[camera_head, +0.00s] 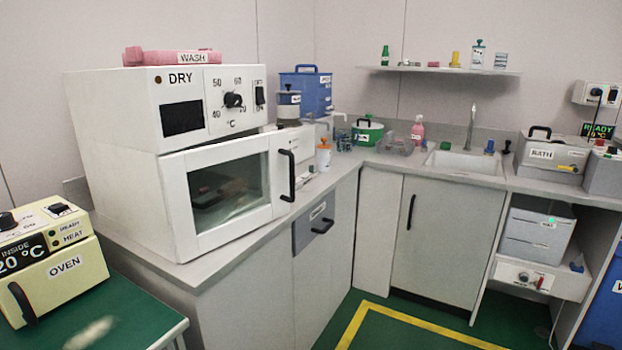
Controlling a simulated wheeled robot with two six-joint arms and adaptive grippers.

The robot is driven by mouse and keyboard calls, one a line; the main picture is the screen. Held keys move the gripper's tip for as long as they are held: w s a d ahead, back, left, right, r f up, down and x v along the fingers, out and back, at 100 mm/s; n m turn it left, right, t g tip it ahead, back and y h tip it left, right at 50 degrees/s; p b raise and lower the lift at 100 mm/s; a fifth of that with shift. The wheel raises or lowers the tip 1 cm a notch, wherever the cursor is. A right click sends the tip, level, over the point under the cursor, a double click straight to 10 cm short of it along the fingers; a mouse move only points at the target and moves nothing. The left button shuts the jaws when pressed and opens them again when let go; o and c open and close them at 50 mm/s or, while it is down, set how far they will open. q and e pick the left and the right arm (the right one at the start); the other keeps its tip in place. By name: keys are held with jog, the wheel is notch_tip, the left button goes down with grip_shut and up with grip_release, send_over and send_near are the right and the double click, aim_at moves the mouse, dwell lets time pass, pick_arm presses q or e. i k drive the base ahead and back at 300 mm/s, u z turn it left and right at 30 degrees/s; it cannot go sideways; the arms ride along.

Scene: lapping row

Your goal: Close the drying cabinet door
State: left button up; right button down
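The drying cabinet (120,190) is a white box on the grey counter at left, under a control unit marked DRY (185,82). Its door (185,230) has a dark window, through which a reddish shape shows dimly. A black upright handle (287,175) is at the door's right side. The door's top edge runs at a different angle from the unit above and its right end reaches past that unit, so it looks ajar, with the left edge against the cabinet. The gap behind it is hidden. Neither gripper is in view.
A cream oven (64,268) stands on a green-topped table (130,315) at lower left. Bottles and a green pot (368,132) stand right of the cabinet. A grey drawer (313,222) is below the counter. Green floor with a yellow line (430,325) is clear in front.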

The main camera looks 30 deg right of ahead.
aim_at(189, 245)
jog(key=k, duration=0.95)
jog(key=z, duration=0.6)
jog(key=i, duration=1.6)
jog(key=u, duration=0.95)
